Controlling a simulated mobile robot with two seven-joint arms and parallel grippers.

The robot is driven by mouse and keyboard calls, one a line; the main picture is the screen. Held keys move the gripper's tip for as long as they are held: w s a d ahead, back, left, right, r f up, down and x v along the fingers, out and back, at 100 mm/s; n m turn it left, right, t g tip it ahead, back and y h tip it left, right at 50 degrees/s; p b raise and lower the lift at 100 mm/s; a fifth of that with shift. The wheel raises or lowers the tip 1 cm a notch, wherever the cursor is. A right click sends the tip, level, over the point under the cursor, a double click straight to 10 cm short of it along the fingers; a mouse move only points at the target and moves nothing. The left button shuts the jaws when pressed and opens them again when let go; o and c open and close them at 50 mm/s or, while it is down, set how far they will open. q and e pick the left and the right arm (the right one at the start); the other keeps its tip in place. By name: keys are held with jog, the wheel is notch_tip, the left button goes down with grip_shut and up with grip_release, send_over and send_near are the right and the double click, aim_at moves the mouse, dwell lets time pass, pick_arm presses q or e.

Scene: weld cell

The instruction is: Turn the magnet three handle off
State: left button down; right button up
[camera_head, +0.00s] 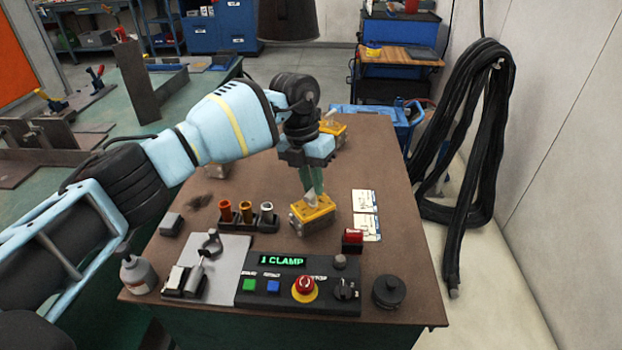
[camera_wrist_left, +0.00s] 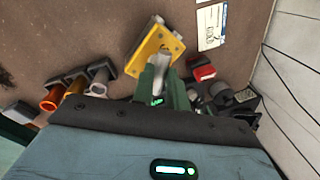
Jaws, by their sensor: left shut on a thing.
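A yellow-topped magnet block (camera_head: 318,212) with grey sides stands on the brown table (camera_head: 400,270), behind the control panel. A pale grey handle (camera_head: 314,196) rises from its top. My left gripper (camera_head: 312,184) reaches down over it, its green fingers shut on the handle. In the left wrist view the yellow block (camera_wrist_left: 146,58) lies just beyond the fingers (camera_wrist_left: 162,88), which partly hide the handle. Another yellow magnet (camera_head: 336,128) stands farther back, partly behind my gripper. I cannot read a number on either magnet. My right gripper is not in view.
The control panel (camera_head: 247,297) reads "1 CLAMP" and has a red stop button (camera_head: 304,286). A rack of coloured cylinders (camera_head: 236,223) stands left of the magnet. White cards (camera_head: 365,201) and a red-topped block (camera_head: 352,237) lie right. Black cables (camera_head: 470,140) hang on the wall.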

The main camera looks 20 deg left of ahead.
pick_arm(q)
jog(key=m, duration=0.3)
jog(key=shift+w+d+r+g, duration=0.1)
jog(key=shift+d+r+g, duration=0.05)
jog(key=shift+g, duration=0.15)
jog(key=shift+m+b, duration=0.35)
jog(key=shift+m, duration=0.65)
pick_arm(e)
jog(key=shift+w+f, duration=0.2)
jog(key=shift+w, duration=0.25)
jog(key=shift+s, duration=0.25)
pick_arm(q)
jog(key=c, duration=1.4)
grip_release()
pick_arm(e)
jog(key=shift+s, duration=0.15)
pick_arm(q)
jog(key=v, duration=0.7)
jog(key=shift+w+r, duration=0.15)
jog(key=shift+r, duration=0.25)
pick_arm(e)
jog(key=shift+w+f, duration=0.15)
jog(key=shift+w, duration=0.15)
